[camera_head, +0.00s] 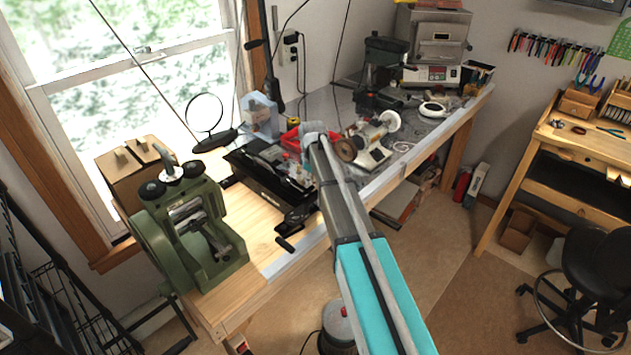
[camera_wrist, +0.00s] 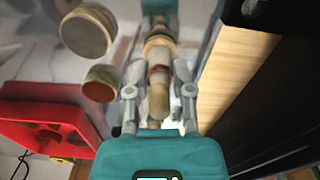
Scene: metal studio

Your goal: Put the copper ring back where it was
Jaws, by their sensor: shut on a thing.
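In the wrist view, my gripper (camera_wrist: 159,88) has its two grey fingers on either side of a pale, rounded wooden-looking piece. A reddish copper-coloured band, which looks like the copper ring (camera_wrist: 158,71), shows between the fingers. The gripper is shut on it, though blur hides exactly where the fingers touch. I cannot tell whether the band sits around the pale piece or in front of it. In the head view, my arm reaches over the workbench (camera_head: 262,262), and its far end hides the gripper and ring.
A red holder (camera_wrist: 45,118) and two tan round pieces (camera_wrist: 88,32) lie left of my gripper. A polishing motor (camera_head: 372,156) stands just right of my arm's end. The black tool tray (camera_head: 262,182) and green rolling mill (camera_head: 190,232) stand left. Bare wood shows at the bench's front-left.

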